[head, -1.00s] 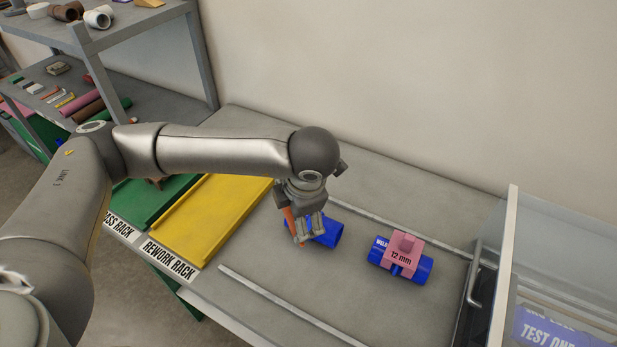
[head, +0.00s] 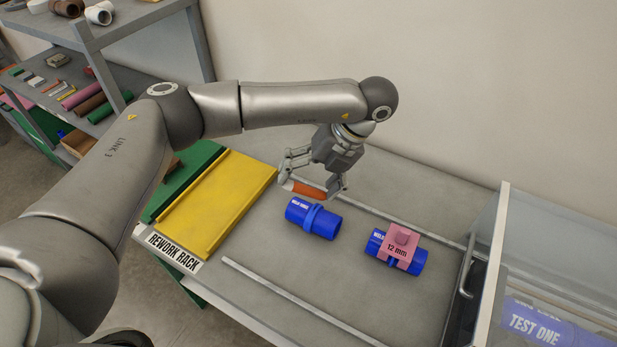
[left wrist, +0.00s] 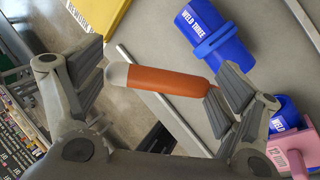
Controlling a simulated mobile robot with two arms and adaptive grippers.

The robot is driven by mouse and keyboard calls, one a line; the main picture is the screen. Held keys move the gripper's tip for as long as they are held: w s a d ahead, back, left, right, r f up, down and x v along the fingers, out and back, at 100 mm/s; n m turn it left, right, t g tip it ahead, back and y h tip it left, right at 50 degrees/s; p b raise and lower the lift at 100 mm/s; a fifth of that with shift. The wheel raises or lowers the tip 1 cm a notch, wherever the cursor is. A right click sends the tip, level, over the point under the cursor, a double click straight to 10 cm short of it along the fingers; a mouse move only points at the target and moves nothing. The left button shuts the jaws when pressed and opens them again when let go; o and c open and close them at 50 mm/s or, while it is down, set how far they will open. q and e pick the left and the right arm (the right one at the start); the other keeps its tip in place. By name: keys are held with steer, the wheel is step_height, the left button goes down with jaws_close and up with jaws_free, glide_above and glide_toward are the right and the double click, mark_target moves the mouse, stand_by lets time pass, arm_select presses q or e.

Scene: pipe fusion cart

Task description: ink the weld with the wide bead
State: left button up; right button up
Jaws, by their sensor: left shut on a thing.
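My left gripper (head: 313,186) is shut on an orange marker (head: 304,188) with a pale end, held above and behind a blue pipe. The marker (left wrist: 165,80) spans between the two fingers in the left wrist view. That blue pipe (head: 329,224), with a raised bead ring (head: 312,217), lies on the bench; its label reads WELD THREE in the left wrist view (left wrist: 230,52). To its right lies a second blue pipe (head: 418,267) with a pink 12 mm gauge (head: 401,245) over its middle. The gauge partly hides that bead. My right gripper is not in view.
A yellow rework rack (head: 218,202) and a green rack (head: 185,180) are at the bench's left. A clear-walled enclosure with a TEST ONE pipe (head: 545,325) is at the right. Metal rails (head: 290,302) run along the bench. Shelves stand back left.

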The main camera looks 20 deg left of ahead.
mark_target(308, 193)
arm_select(q)
step_height(308, 193, down, 4)
steer(key=b, duration=0.3)
steer(key=shift+b, duration=0.3)
steer(key=shift+f+b, duration=1.1)
steer(key=shift+f, duration=0.2)
steer(key=shift+f, duration=0.25)
stand_by(0.5)
steer(key=shift+r, duration=0.1)
steer(key=shift+r+p, duration=0.55)
steer(key=shift+r, duration=0.7)
steer(key=shift+r+p, duration=1.65)
steer(key=shift+r, duration=0.6)
